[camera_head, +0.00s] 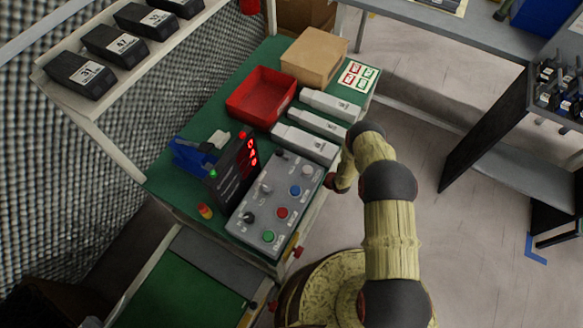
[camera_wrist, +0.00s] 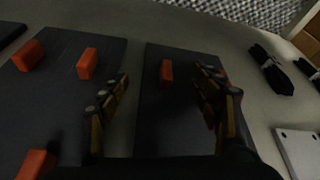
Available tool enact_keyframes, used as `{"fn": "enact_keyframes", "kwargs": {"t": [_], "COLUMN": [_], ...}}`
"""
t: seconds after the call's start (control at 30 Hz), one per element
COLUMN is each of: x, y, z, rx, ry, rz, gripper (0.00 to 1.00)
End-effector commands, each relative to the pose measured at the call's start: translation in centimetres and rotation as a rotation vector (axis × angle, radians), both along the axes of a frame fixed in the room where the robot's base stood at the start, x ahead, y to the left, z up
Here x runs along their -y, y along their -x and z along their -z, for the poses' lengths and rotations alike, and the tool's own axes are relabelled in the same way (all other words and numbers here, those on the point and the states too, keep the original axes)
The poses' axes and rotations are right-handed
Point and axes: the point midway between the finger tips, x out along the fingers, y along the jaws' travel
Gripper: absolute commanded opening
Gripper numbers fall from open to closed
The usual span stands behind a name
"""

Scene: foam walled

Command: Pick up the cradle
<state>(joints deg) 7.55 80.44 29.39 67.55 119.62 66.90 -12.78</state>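No object is plainly recognisable as the cradle. A blue holder-like item (camera_head: 190,156) lies at the left edge of the green-topped bench, behind the black display box; it may be the cradle, but I cannot tell. My gripper (camera_wrist: 161,75) shows in the wrist view with its two fingers spread and nothing held between them. Dark flat panels (camera_wrist: 182,118) with orange-red blocks (camera_wrist: 88,63) lie beyond the fingers. In the head view my arm bends down beside the bench's right edge, well right of the blue item, and my gripper is not clearly visible.
The bench (camera_head: 190,188) holds a red bin (camera_head: 262,96), a cardboard box (camera_head: 314,57), several pale grey cases (camera_head: 305,143), a button panel (camera_head: 275,203) and a display box (camera_head: 234,170). A shelf of numbered black bins (camera_head: 115,43) overhangs the left.

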Motion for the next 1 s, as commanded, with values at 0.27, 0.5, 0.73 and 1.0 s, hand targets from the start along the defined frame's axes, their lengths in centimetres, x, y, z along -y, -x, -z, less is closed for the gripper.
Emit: {"fn": "enact_keyframes", "kwargs": {"t": [0.27, 0.5, 0.73, 1.0], "x": [0.0, -0.04, -0.02, 0.01], "y": [0.02, 0.11, 0.19, 0.23], "z": [0.0, 0.07, 0.17, 0.27], "rx": [0.0, -0.002, -0.004, -0.006], "ry": [0.0, 0.0, 0.001, 0.002], "rz": [0.0, -0.001, 0.0, 0.001], "gripper": [0.47, 0.33, 0.2, 0.05]}}
